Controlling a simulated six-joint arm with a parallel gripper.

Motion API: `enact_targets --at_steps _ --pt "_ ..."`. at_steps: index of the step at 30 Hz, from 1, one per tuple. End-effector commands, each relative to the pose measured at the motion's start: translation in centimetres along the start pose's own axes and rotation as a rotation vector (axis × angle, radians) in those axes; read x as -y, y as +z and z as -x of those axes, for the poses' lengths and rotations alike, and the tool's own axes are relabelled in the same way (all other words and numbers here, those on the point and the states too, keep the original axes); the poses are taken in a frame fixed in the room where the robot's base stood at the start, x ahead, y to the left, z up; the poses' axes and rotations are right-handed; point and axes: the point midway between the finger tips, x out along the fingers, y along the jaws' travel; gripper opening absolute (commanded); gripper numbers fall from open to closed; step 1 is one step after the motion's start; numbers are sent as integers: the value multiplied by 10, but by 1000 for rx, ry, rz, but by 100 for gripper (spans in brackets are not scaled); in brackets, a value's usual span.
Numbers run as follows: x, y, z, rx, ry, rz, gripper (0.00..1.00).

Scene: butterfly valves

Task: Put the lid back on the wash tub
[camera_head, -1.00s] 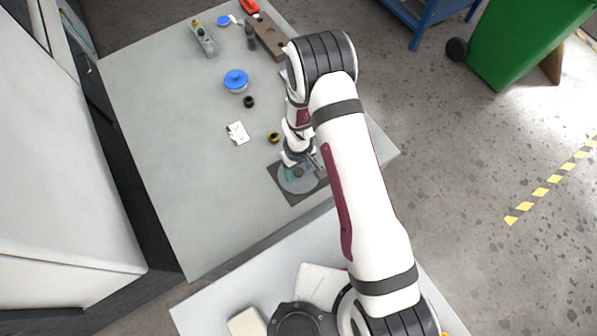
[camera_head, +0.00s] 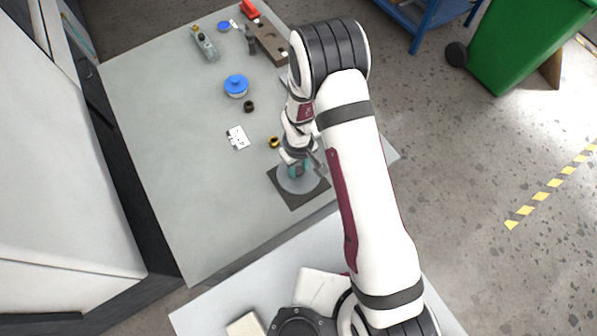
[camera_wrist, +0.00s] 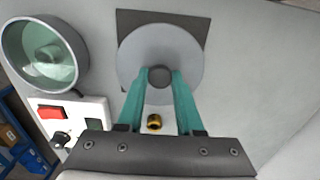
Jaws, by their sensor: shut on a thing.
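The lid is a flat grey disc with a dark knob in its centre. In the wrist view the lid (camera_wrist: 160,47) lies over a dark square mat (camera_wrist: 195,18); in the head view the lid (camera_head: 297,184) is partly under my gripper. My gripper (camera_wrist: 160,76) has its two teal fingers on either side of the knob, shut on it. It also shows in the head view (camera_head: 296,172). I cannot tell whether the lid is clear of the mat. The wash tub (camera_wrist: 45,50), round, grey-rimmed and open, is at upper left in the wrist view; my arm hides it in the head view.
A white control box (camera_wrist: 75,112) with a red switch stands beside the tub. A brass ring (camera_head: 273,141), dark ring (camera_head: 249,106), white plate (camera_head: 237,137) and blue-lidded jar (camera_head: 236,86) are on the table. A wooden block (camera_head: 266,45) lies at the back. The table's left side is mostly clear.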

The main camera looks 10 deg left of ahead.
Motion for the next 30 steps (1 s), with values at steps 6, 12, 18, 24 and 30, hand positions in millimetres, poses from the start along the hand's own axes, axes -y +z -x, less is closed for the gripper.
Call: enact_targets --at_steps 6,12,18,24,30 --pt "-2 -1 50 -3 1 -4 0" --pt "-50 -10 55 -2 1 -152 0" --pt "-132 -8 48 -1 1 -394 0" --pt "-174 0 44 0 -1 -520 0" --pt "-176 1 25 1 -1 -525 0"
